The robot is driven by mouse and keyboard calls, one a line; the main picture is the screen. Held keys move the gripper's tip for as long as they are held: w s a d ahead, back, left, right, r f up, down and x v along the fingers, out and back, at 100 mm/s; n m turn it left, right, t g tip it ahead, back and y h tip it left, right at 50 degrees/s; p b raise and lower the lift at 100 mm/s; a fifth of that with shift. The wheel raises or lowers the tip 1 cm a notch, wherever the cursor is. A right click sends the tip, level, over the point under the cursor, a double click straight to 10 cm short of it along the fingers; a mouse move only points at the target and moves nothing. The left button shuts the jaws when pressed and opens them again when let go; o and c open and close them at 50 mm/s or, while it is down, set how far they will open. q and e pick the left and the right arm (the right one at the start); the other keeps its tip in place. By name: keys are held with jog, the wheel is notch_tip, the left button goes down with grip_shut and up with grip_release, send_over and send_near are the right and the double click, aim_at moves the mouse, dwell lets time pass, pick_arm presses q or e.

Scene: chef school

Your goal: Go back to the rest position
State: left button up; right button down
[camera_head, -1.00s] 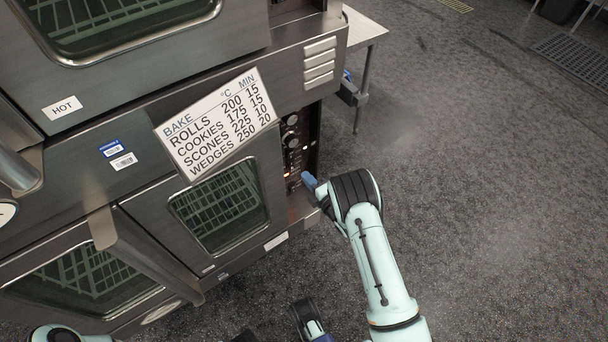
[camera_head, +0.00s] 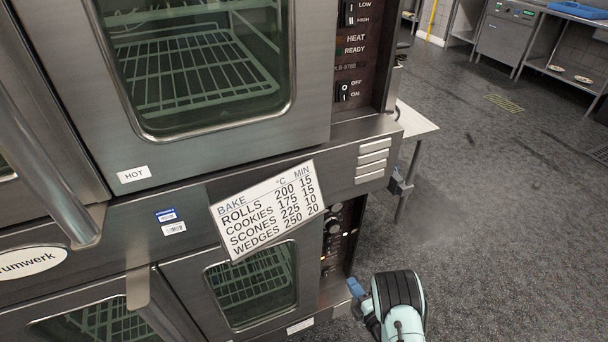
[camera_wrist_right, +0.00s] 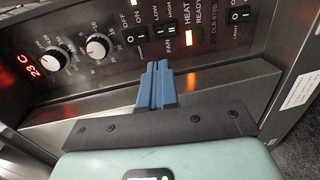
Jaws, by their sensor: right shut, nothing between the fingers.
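My right gripper (camera_head: 355,287) has blue fingers and is at the lower right of the head view, beside the lower oven's control panel (camera_head: 338,237). In the right wrist view its fingers (camera_wrist_right: 155,88) are closed together with nothing between them. They point at the panel, just below the fan and power switches (camera_wrist_right: 164,33). I cannot tell from the picture whether they touch it. My left gripper is not in view.
Two stacked steel ovens fill the left, with a bake chart (camera_head: 268,209) between them. A long door handle (camera_head: 50,170) sticks out at the left. A small steel table (camera_head: 418,122) stands behind the ovens. Open grey floor (camera_head: 500,230) lies to the right.

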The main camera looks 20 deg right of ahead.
jog(key=s+a+f+m+g+h+p, duration=0.1)
jog(key=s+a+f+m+g+p, duration=0.1)
jog(key=s+a+m+g+p, duration=0.45)
jog(key=s+a+f+m+g+p, duration=0.1)
jog(key=s+m+g+p, duration=0.3)
jog(key=s+m, duration=0.5)
pick_arm(q)
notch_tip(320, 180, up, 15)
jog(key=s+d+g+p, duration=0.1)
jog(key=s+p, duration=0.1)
jog(key=p, duration=0.3)
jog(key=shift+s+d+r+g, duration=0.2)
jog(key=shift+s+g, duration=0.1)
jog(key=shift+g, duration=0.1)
pick_arm(e)
jog(key=s+a+r+m+g+y, duration=0.1)
jog(key=s+a+r+m+g, duration=0.2)
jog(key=s+a, duration=0.2)
jog(key=s+a+r+m+g+y, duration=0.2)
jog(key=s+a, duration=0.4)
jog(key=s, duration=0.3)
jog(key=shift+r+m+g, duration=0.9)
jog(key=shift+m+g, duration=0.15)
jog(key=shift+m, duration=0.2)
